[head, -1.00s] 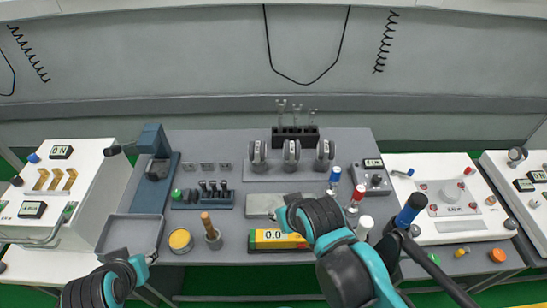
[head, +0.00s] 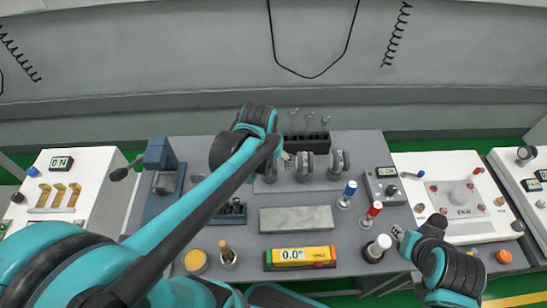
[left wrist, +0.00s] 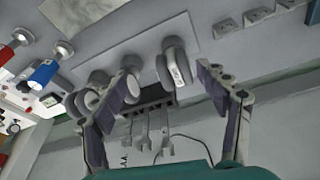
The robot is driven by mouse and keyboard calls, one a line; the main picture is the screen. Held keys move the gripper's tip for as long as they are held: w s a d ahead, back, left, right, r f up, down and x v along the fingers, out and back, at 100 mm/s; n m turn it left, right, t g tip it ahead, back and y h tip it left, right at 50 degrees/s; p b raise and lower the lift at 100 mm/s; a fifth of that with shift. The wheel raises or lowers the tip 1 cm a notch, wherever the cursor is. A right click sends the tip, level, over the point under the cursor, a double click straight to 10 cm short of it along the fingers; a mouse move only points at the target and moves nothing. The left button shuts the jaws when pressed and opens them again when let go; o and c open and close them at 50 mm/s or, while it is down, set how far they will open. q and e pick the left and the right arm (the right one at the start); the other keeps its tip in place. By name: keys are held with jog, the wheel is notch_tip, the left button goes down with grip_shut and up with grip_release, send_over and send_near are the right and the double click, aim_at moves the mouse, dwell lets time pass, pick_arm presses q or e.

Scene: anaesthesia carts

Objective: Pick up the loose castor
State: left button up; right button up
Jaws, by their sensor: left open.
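Three grey castors stand in a row on a pale plate (head: 322,182) at the back of the table. The middle one (head: 304,166) and right one (head: 340,163) show clearly in the head view; my left arm mostly hides the left one. Which castor is loose I cannot tell. My left gripper (left wrist: 167,72) is open at the row. In the left wrist view, one castor (left wrist: 176,64) lies in the gap between its fingers, apparently ungripped. The other two lie beside and partly behind the left-hand finger. My right gripper (head: 398,234) is by the table's front right; its jaws are unclear.
A dark rack (head: 303,140) with upright metal tools stands just behind the castors. Blue (head: 349,190), red (head: 372,212) and white-topped (head: 380,244) posts stand to the right. A grey slab (head: 296,219) and a yellow level (head: 299,258) lie in front.

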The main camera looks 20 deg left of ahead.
aim_at(269, 168)
pick_arm(q)
jog(key=w+a+f+g+p, duration=0.1)
jog(key=w+a+f+n+g+p, duration=0.1)
jog(key=w, duration=0.1)
jog(key=w+a+f+p, duration=0.1)
jog(key=w, duration=0.1)
jog(key=shift+w+a+f+n+g, duration=0.2)
jog(key=shift+f+n+g, duration=0.05)
jog(key=shift+n+g, duration=0.15)
jog(key=shift+w+a+f+p, duration=0.15)
jog(key=shift+a+f+p, duration=0.15)
jog(key=shift+f, duration=0.3)
notch_tip(269, 168, down, 3)
jog(key=shift+d+r+b, duration=0.1)
jog(key=shift+b, duration=0.4)
jog(key=f, duration=0.1)
jog(key=f+b, duration=0.1)
jog(key=f, duration=0.1)
jog(key=f+b, duration=0.1)
jog(key=f, duration=0.1)
jog(key=shift+w+d+f, duration=0.15)
jog(key=shift+w+d, duration=0.15)
jog(key=shift+c, duration=0.4)
pick_arm(e)
jog(key=shift+r, duration=0.7)
pick_arm(q)
jog(key=c, duration=1.2)
